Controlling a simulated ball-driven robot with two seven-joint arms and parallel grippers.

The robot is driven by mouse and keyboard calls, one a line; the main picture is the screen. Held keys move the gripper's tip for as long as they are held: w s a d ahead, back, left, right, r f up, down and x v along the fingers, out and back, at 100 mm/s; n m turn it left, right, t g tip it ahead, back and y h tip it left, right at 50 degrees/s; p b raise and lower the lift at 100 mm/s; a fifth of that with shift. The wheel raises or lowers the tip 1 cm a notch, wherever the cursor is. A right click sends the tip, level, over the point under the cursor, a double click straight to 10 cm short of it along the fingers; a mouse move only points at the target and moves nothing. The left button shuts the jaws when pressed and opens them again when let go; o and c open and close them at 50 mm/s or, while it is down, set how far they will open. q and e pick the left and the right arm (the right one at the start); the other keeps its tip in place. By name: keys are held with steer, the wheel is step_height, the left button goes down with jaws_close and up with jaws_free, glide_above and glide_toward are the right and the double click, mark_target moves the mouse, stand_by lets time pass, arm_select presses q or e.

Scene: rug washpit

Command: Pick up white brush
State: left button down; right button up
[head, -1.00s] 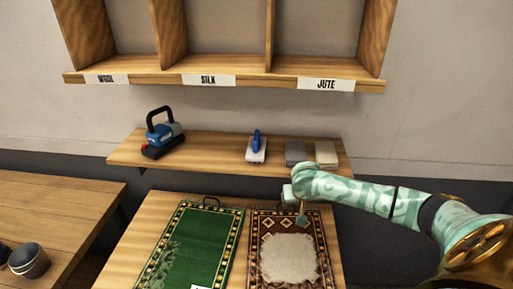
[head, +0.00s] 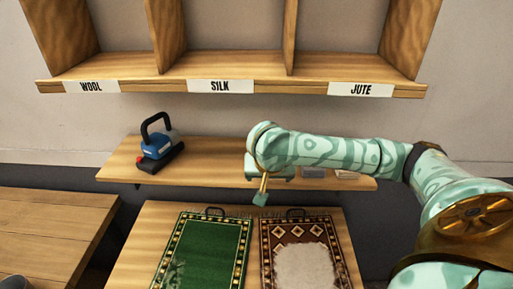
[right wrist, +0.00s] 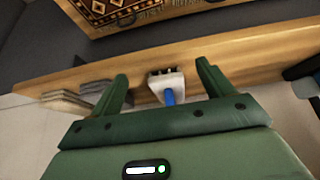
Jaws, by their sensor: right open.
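The white brush (right wrist: 166,82) with a blue handle lies on the wooden shelf in the right wrist view. In the head view it is hidden behind my right arm and gripper. My right gripper (right wrist: 162,82) is open and empty, and the brush appears between its two green fingers. I cannot tell how far the fingertips are from it. In the head view my right gripper (head: 262,182) is in front of the shelf's middle. My left gripper is not in view.
A blue-black tool (head: 157,150) stands at the left. Labelled cubbies (head: 220,70) hang above. A green rug (head: 205,250) and a brown rug (head: 270,255) lie below.

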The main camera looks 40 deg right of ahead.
steer(key=w+d+b, duration=0.1)
steer(key=w+d, duration=0.1)
steer(key=w+d+b, duration=0.1)
steer(key=w+d, duration=0.1)
steer(key=w, duration=0.1)
steer(key=shift+w+d+r+b, duration=0.2)
steer(key=shift+w+b, duration=0.1)
steer(key=shift+b, duration=0.1)
steer(key=shift+w+d+f, duration=0.1)
steer(key=shift+w+d, duration=0.1)
steer(key=shift+w, duration=0.15)
steer(key=w+d+b, duration=0.1)
steer(key=w+d+f+b, duration=0.1)
steer(key=w+d, duration=0.1)
steer(key=shift+w+d+b, duration=0.15)
steer(key=shift+w+b, duration=0.15)
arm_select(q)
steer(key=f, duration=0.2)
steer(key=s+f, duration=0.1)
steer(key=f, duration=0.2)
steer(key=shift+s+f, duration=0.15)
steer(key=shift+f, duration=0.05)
arm_select(e)
steer(key=shift+r, duration=0.1)
